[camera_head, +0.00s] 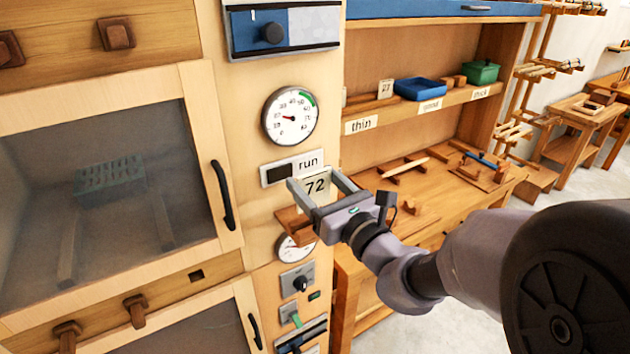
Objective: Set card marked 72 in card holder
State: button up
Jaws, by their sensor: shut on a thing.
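The card marked 72 (316,188) is a small pale card with dark digits, upright and facing me. My gripper (313,177) is shut on it, one grey finger on each side. The card holder (291,224) appears to be the small brown wooden ledge on the cabinet front, just below the run label. The card is in front of and above this ledge. My gripper hides the card's lower edge and part of the ledge, so I cannot tell whether the card touches the holder.
A round dial (290,116) and the run label (307,163) are above the holder; a second dial (293,247) is partly hidden below. The glass door's black handle (222,195) sticks out at left. Another numbered card (385,89) stands on the shelf near a blue tray (420,90).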

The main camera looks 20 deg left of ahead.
jog(key=shift+f+b, duration=2.05)
jog(key=shift+f, duration=0.55)
jog(key=o, duration=1.7)
jog(key=shift+c, duration=0.2)
